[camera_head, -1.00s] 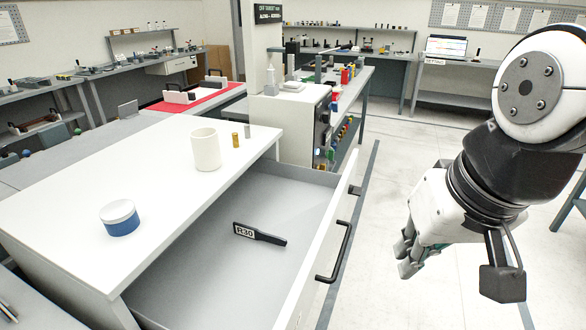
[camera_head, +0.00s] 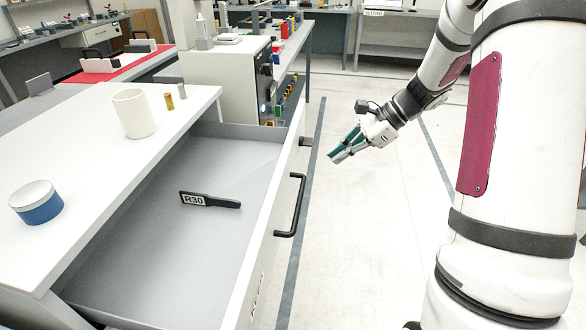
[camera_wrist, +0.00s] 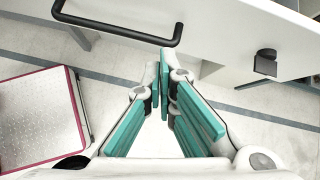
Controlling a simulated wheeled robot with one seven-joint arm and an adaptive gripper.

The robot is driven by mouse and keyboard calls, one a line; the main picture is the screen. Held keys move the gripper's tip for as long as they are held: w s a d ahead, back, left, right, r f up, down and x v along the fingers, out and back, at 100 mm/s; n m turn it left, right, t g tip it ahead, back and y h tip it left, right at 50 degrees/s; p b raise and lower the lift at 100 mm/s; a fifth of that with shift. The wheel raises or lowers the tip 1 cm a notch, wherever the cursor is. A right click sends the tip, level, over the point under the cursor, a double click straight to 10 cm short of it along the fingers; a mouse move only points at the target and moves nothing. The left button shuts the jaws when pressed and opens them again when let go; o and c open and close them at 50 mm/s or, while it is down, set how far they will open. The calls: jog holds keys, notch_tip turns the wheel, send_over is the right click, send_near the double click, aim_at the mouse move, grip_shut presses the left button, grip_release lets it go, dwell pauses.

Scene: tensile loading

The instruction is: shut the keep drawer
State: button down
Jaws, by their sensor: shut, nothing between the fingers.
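The keep drawer (camera_head: 262,215) stands pulled out of the white counter (camera_head: 75,185), its grey inside open to view. Its black bar handle (camera_head: 297,205) is on the front face, with a small black catch (camera_head: 306,141) further along. Inside lies a dark flat piece labelled R30 (camera_head: 210,200). My gripper (camera_head: 333,157) is shut and empty, in the air outside the drawer front, to the right of the handle and catch. In the wrist view the closed fingertips (camera_wrist: 163,75) point toward the drawer front, between the handle (camera_wrist: 115,27) and the catch (camera_wrist: 265,62), with no clear contact.
A white cup (camera_head: 133,113), a brass cylinder (camera_head: 169,101) and a blue-sided round tin (camera_head: 36,203) stand on the counter top. A bench with coloured items (camera_head: 285,35) stands behind. The floor (camera_head: 375,240) right of the drawer is clear.

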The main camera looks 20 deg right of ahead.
jog(key=w+d+f+m+t, duration=0.1)
jog(key=w+d+f+m, duration=0.2)
jog(key=d+f, duration=0.15)
jog(key=shift+y, duration=0.3)
jog(key=shift+a+r+x, duration=0.25)
jog(key=shift+r+x, duration=0.05)
jog(key=shift+x, duration=1.9)
jog(key=shift+a+r+x, duration=0.25)
jog(key=shift+x, duration=2)
jog(key=shift+a+r+x, duration=0.3)
jog(key=shift+x, duration=1.9)
jog(key=shift+w, duration=0.25)
jog(key=b, duration=0.5)
send_over(206, 183)
jog(key=shift+d, duration=0.45)
jog(key=shift+w+a, duration=0.1)
jog(key=shift+a, duration=0.25)
jog(key=shift+a+r, duration=0.1)
